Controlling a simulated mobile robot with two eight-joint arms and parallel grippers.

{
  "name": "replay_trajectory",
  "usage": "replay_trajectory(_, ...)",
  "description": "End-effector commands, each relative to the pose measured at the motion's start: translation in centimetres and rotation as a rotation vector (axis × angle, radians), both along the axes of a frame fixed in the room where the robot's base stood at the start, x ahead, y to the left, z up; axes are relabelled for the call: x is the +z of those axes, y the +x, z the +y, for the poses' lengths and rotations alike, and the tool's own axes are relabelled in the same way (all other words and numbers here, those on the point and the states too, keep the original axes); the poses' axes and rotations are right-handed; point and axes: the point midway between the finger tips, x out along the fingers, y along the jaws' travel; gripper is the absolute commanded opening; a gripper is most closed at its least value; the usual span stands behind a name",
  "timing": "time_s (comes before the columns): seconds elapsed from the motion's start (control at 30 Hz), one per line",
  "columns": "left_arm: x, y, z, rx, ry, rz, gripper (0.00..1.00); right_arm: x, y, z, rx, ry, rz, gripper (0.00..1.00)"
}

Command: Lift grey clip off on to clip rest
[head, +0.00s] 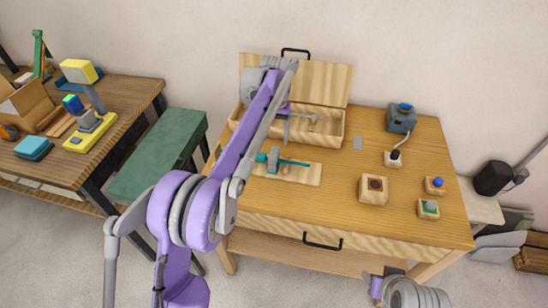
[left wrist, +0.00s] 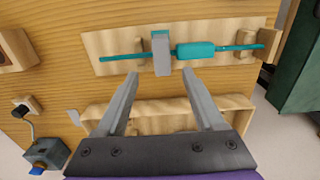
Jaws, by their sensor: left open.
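The grey clip (left wrist: 161,52) sits across the teal rod (left wrist: 130,57) on a pale wooden board (left wrist: 105,40). In the head view the clip (head: 273,158) and rod (head: 295,162) lie below my left gripper. The rod has a thicker teal sleeve (left wrist: 197,50) beside the clip. My left gripper (left wrist: 160,76) is open and empty, its fingertips apart on either side of the clip's near end, and the height gap is unclear. I cannot tell which thing is the clip rest. Part of my right arm shows at the bottom of the head view; its fingers do not show.
An open wooden box (head: 325,140) with a raised lid stands behind the board. A small grey plate (head: 358,143) lies on the table right of it. The table's front middle is clear.

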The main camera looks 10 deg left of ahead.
Motion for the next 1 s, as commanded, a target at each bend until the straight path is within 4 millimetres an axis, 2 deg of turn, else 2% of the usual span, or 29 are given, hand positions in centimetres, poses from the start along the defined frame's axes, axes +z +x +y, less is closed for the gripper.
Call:
replay_trajectory(0.03, -0.7, 0.0, 0.0, 0.0, 0.0, 0.0, 0.7, -0.2, -0.1, 0.0, 0.0, 0.0, 0.001, 0.5)
replay_trajectory(0.27, -2.5, 0.0, 0.1, 0.0, 0.0, -0.001, 0.7, -0.2, -0.1, 0.0, 0.0, 0.0, 0.001, 0.5)
replay_trajectory(0.5, -5.9, 0.0, 0.3, 0.0, 0.0, -0.001, 0.7, -0.3, -0.1, 0.0, 0.0, 0.0, 0.002, 0.5)
replay_trajectory(0.8, -6.6, 0.0, 0.3, 0.0, 0.0, -0.001, 0.7, -0.3, -0.1, 0.0, 0.0, 0.0, 0.002, 0.5)
replay_trajectory(0.83, -6.6, 0.0, 0.3, 0.0, 0.0, -0.001, 0.68, -0.3, -0.1, 0.0, 0.0, 0.0, 0.002, 0.5)
replay_trajectory(1.0, -6.6, 0.0, 0.3, 0.0, 0.0, -0.001, 0.38, -0.3, -0.1, 0.0, 0.0, 0.0, 0.002, 0.5)
